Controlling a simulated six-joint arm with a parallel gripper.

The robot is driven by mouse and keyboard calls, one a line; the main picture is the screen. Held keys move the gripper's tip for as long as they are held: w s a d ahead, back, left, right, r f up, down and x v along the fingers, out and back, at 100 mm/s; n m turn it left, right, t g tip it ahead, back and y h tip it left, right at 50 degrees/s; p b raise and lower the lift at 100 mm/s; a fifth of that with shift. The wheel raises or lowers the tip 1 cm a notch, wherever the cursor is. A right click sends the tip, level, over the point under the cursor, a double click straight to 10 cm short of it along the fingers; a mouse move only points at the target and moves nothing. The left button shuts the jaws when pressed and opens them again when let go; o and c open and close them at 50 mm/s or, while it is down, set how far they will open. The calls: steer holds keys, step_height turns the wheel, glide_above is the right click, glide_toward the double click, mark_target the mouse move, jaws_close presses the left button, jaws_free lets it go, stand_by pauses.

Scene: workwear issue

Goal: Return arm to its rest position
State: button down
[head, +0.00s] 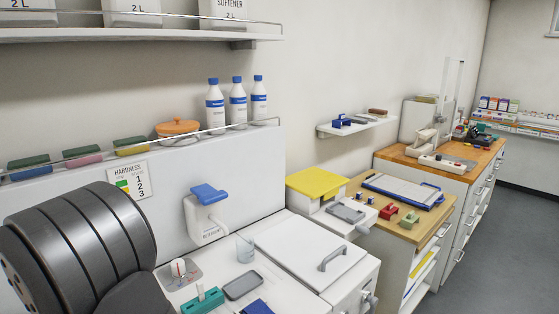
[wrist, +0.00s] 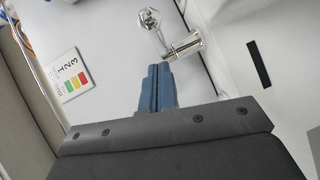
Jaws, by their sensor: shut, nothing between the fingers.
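My gripper (wrist: 161,72) shows in the wrist view, with its two blue fingers shut together and nothing between them. Just past the fingertips, in that picture, is a chrome fitting (wrist: 183,47) with a round chrome knob (wrist: 149,19). I cannot tell the exact gap between fingers and fitting. The hardness card (wrist: 70,75) lies to the left of the fingers, appearing upside down. The gripper's fingers do not show in the head view.
In the head view, the hardness card (head: 128,182) is on the back panel beside a dispenser with a blue lever (head: 209,194). A shelf (head: 150,34) hangs above.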

steer(key=shift+w+d+f, duration=0.25)
steer(key=shift+w+d, duration=0.15)
steer(key=shift+w, duration=0.35)
steer(key=shift+w+d+f, duration=0.2)
steer(key=shift+w+d, duration=0.2)
steer(key=shift+w, duration=0.35)
